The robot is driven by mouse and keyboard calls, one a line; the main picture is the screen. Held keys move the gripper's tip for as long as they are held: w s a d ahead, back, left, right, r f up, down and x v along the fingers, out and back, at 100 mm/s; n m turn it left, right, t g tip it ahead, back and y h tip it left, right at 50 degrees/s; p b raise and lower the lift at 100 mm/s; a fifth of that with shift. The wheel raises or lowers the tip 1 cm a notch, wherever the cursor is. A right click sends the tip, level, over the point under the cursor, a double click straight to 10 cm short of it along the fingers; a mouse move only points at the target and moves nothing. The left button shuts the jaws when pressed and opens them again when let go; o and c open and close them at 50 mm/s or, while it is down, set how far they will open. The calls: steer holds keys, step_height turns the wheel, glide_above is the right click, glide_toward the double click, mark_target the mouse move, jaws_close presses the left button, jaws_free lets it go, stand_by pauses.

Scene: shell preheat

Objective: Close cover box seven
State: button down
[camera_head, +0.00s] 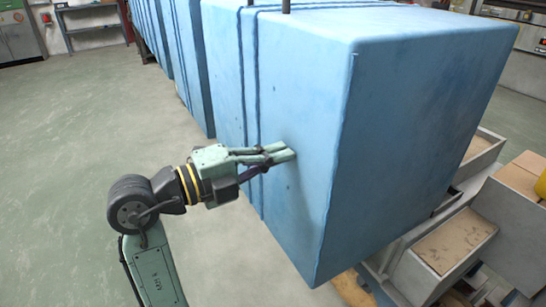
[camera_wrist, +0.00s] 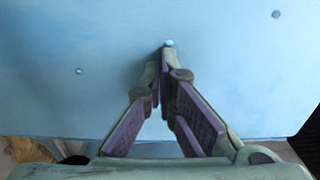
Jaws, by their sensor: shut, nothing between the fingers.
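A large blue box-shaped cover (camera_head: 300,90) fills the middle and right of the head view. Its blue face (camera_wrist: 60,50) fills most of the wrist view, with a few small studs on it. My gripper (camera_head: 285,153) is shut and empty, its fingertips at the left side face of the cover. In the wrist view the fingertips (camera_wrist: 163,58) meet close to a small pale stud (camera_wrist: 169,43). I cannot tell whether they press on the face. No number shows on the cover, so I cannot tell which box it is.
More blue covers (camera_head: 180,45) stand in a row behind. Grey bins (camera_head: 440,250) with brown contents sit at the lower right under the cover. A metal shelf (camera_head: 90,20) and green cabinet (camera_head: 20,38) stand far left. The floor (camera_head: 80,140) to the left is clear.

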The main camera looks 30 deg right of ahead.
steer(key=w+d+b, duration=0.1)
steer(key=d+b, duration=0.4)
steer(key=d, duration=3.7)
steer(key=shift+w, duration=0.3)
steer(key=shift+r, duration=0.15)
steer(key=shift+s, duration=0.1)
